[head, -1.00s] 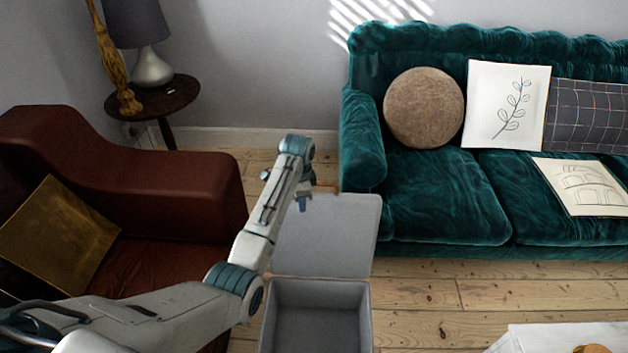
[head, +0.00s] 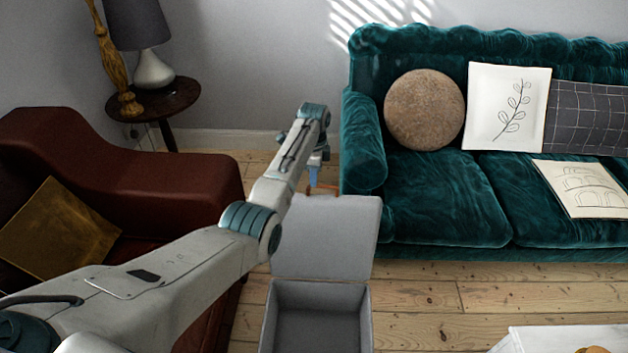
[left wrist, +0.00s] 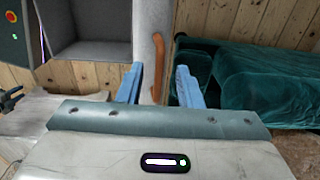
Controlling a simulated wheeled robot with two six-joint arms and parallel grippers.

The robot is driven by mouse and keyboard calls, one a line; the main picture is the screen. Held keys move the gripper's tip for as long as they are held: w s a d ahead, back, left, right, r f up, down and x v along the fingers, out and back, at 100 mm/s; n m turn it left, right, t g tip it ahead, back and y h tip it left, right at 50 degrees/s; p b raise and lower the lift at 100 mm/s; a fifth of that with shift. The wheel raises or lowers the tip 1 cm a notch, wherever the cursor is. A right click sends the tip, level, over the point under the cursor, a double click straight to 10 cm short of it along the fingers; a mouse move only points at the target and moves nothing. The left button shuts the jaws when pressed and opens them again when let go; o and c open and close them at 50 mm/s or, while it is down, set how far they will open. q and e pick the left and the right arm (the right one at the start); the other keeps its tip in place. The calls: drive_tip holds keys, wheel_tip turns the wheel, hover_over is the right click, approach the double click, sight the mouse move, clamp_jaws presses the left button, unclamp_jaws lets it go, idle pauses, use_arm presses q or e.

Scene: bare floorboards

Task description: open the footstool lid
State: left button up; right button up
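The footstool is a grey open box (head: 268,318) on the floor, with a dark empty inside; its inside also shows in the left wrist view (left wrist: 92,28). Its lid (head: 325,240) is swung up and back, standing open behind the box. An orange-brown strap (head: 330,188) is at the lid's far edge. My left gripper (head: 318,170) is just beyond that edge, by the strap. In the left wrist view its blue fingers (left wrist: 158,78) are apart, and the strap (left wrist: 158,50) shows between them with gaps at both sides.
A dark red armchair (head: 150,185) stands left of the footstool, under my left arm. A teal sofa (head: 445,205) stands at the right and back. A white table (head: 560,338) is at the lower right. Bare floorboards (head: 420,295) lie between them.

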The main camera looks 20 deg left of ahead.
use_arm(q)
drive_tip(key=shift+f, duration=1.45)
use_arm(e)
drive_tip(key=shift+w+r, duration=0.15)
drive_tip(key=shift+r, duration=0.05)
